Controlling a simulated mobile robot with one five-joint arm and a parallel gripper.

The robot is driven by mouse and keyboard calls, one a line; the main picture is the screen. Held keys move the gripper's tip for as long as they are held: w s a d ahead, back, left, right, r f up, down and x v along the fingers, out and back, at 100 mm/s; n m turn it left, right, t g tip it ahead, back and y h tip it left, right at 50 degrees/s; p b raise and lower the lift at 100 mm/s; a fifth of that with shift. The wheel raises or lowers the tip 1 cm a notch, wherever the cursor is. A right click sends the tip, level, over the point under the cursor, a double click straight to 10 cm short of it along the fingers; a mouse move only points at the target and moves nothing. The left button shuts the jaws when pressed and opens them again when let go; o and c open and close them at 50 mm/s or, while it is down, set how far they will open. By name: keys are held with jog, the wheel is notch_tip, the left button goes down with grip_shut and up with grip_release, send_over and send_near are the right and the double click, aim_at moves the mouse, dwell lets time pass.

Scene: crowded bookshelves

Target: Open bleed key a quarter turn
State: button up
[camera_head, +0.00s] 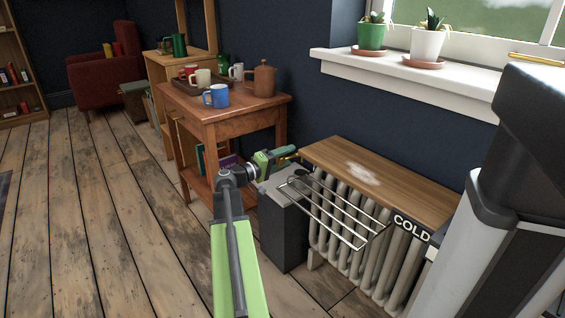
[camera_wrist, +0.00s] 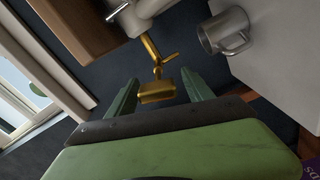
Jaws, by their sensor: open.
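A brass bleed key (camera_wrist: 157,91) shows in the wrist view, its flat end between my fingers. Its stem runs up to a pale metal fitting (camera_wrist: 150,8) at the top of the picture. My gripper (camera_wrist: 159,78) is open, with one green finger on each side of the key's flat end. There is a gap on the right; on the left I cannot tell whether finger and key touch. In the head view my gripper (camera_head: 292,153) is at the left end of the radiator (camera_head: 345,220), and the key is too small to make out clearly.
A wooden shelf (camera_head: 345,164) tops the radiator, with a COLD sign (camera_head: 411,228) on its front. A wire rack (camera_head: 335,212) sticks out in front. A dark box (camera_head: 283,235) stands below my gripper. A metal mug (camera_wrist: 226,31) is close by on the right in the wrist view.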

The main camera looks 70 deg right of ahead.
jog(key=v, duration=1.7)
jog(key=shift+a, duration=0.25)
